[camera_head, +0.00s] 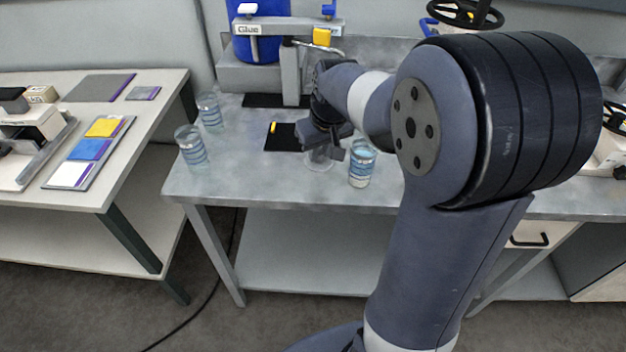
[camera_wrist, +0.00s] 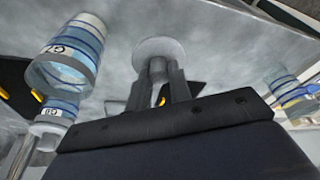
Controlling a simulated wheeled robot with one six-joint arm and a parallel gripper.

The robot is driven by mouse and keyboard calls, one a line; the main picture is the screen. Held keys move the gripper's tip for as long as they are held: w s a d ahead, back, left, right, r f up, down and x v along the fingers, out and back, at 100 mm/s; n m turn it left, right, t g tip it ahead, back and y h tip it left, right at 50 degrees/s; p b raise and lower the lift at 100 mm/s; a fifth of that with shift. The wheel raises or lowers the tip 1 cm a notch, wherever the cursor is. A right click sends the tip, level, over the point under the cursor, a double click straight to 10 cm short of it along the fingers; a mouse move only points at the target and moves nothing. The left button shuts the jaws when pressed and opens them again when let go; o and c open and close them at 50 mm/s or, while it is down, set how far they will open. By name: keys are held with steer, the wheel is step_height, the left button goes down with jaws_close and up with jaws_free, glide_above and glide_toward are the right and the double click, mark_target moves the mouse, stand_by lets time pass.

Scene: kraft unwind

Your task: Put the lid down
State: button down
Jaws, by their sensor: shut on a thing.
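My gripper (camera_head: 325,146) is low over the grey metal table, between a striped glass (camera_head: 362,165) on its right and more striped glasses on its left. In the wrist view my gripper (camera_wrist: 158,72) is shut on the narrow stem of a pale round lid (camera_wrist: 158,47). In the head view the lid (camera_head: 319,160) is partly hidden by my gripper. It looks flat and very close to the table top; I cannot tell whether it touches.
Two striped glasses (camera_head: 190,146) (camera_head: 209,110) stand near the table's left edge. A black mat (camera_head: 282,137) with a yellow piece lies just left of my gripper. A glue stand (camera_head: 290,60) is behind. Bare table (camera_head: 250,180) lies at the front left.

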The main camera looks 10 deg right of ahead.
mark_target(321, 165)
step_height(321, 165, down, 7)
steer(key=shift+f, duration=0.15)
stand_by(0.4)
steer(key=shift+f, duration=0.2)
steer(key=c, duration=1.3)
jaws_free()
steer(key=shift+r, duration=0.45)
steer(key=v, duration=1.1)
steer(key=shift+r, duration=0.25)
